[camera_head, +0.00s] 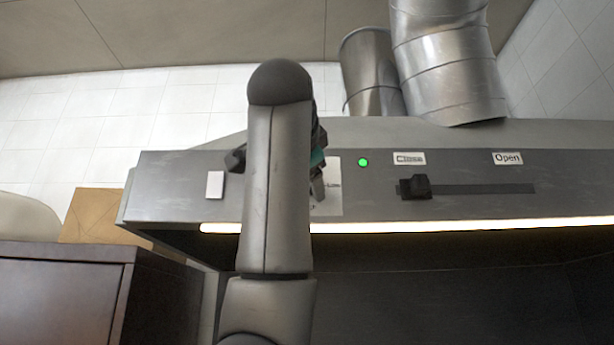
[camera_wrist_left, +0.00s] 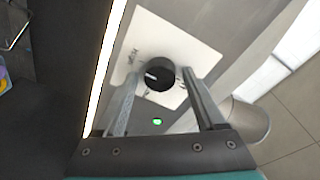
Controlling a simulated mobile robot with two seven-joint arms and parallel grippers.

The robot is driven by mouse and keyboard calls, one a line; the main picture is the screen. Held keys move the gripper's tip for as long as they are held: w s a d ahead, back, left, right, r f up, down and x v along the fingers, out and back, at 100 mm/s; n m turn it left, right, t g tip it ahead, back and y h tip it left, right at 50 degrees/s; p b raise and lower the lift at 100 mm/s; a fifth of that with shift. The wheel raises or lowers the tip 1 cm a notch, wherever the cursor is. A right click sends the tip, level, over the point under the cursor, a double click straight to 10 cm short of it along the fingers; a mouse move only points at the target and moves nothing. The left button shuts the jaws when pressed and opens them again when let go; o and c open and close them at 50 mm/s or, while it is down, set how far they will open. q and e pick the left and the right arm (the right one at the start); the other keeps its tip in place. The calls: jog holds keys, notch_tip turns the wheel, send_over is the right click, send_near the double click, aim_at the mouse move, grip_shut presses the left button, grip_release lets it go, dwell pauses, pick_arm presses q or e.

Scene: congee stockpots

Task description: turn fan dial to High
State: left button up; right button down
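The fan dial (camera_wrist_left: 160,74) is a round black knob with a white pointer mark, on a white label plate (camera_wrist_left: 178,38) in the left wrist view. The plate's small print there is hard to read. My left gripper (camera_wrist_left: 161,76) is open, with one fingertip on each side of the knob; I cannot tell whether they touch it. In the head view my left arm hides the dial; the right part of the plate (camera_head: 333,203) shows with a "Low" label. My right gripper is in neither view.
The hood's grey front panel carries a green light (camera_head: 363,162) and a black slider (camera_head: 415,187) under "Close", left of "Open" (camera_head: 507,158). A white switch (camera_head: 214,184) sits to the left. A lit strip (camera_head: 450,225) runs below. Metal ducts (camera_head: 445,65) rise behind.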

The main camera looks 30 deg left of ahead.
pick_arm(q)
jog(key=shift+o, duration=0.5)
jog(key=shift+s, duration=0.1)
jog(key=b+v, duration=0.6)
jog(key=v, duration=0.9)
jog(key=shift+d, duration=0.1)
